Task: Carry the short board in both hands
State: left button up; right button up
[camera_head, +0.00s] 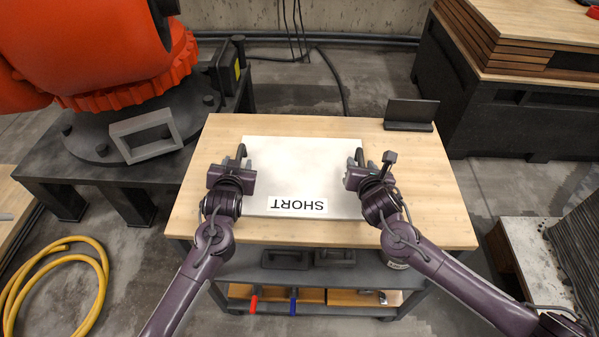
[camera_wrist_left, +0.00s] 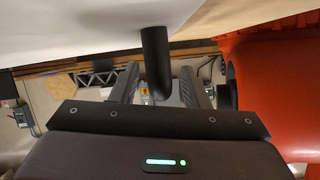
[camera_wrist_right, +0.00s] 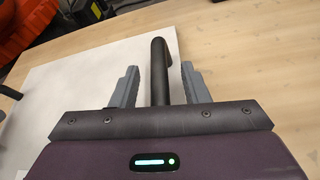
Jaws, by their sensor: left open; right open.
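The short board (camera_head: 300,165) is a pale, flat panel lying on the wooden tabletop, with a label reading SHORT upside down near its front edge. A black bar handle (camera_wrist_left: 155,60) stands at its left side, and another black handle (camera_wrist_right: 159,70) at its right side. My left gripper (camera_head: 237,163) is open at the left handle, with a finger on either side of it in the left wrist view. My right gripper (camera_head: 362,163) is open at the right handle, which stands between its two fingers with gaps in the right wrist view.
The wooden table (camera_head: 440,215) has bare top around the board. A dark stand (camera_head: 410,114) is at its back right corner. An orange robot (camera_head: 95,50) on a dark base is at left, a yellow hose (camera_head: 100,275) on the floor, and stacked boards (camera_head: 520,40) at back right.

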pick_arm(q)
grip_shut()
pick_arm(e)
grip_shut()
dwell(0.9)
pick_arm(q)
jog(key=shift+w+r, duration=0.1)
jog(key=shift+r, duration=0.2)
pick_arm(e)
jog(key=shift+w+r, duration=0.1)
jog(key=shift+r, duration=0.15)
